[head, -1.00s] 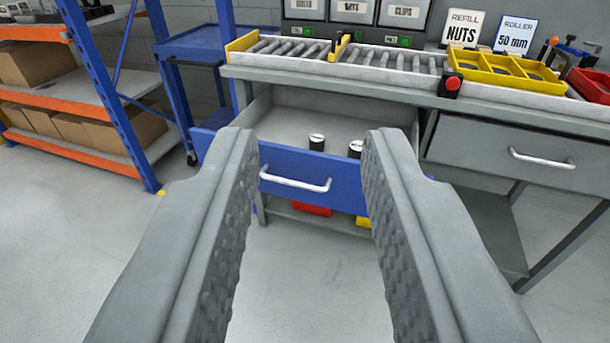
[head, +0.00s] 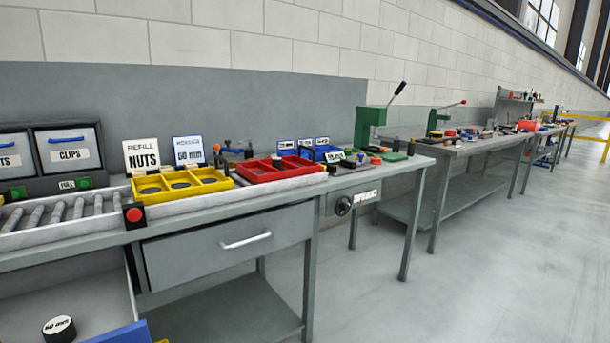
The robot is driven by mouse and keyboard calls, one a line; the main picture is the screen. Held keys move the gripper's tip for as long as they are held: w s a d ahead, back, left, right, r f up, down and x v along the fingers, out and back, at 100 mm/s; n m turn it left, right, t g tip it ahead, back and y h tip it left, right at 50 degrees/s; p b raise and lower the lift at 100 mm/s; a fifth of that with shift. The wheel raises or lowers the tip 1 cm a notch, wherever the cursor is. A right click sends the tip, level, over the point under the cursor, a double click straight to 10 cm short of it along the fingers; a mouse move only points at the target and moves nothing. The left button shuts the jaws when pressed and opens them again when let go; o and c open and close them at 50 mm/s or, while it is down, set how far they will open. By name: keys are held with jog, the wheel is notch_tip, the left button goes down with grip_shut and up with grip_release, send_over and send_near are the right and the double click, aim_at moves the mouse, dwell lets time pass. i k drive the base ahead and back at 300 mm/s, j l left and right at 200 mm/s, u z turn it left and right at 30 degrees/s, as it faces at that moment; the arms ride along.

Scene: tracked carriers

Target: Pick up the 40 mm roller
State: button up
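A black roller (head: 59,330) with a white labelled top stands in the open drawer (head: 85,304) at the lower left. Its label is too small and turned to read surely, so I cannot tell its size. No other roller shows in the drawer part in view. My gripper is out of view.
The blue drawer front (head: 120,334) juts out at the bottom. A yellow tray (head: 180,190), a red tray (head: 277,170) and a roller conveyor (head: 62,212) sit on the bench. A closed grey drawer (head: 230,246) is to the right. The floor at right is clear.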

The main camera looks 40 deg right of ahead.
aim_at(276, 161)
jog(key=z, duration=1.05)
jog(key=i+l, duration=0.1)
jog(key=i, duration=0.45)
jog(key=i+l+u, duration=0.1)
jog(key=i, duration=0.5)
jog(key=i+l+u, duration=0.1)
jog(key=i, duration=0.45)
jog(key=i+l, duration=0.35)
jog(key=i, duration=0.2)
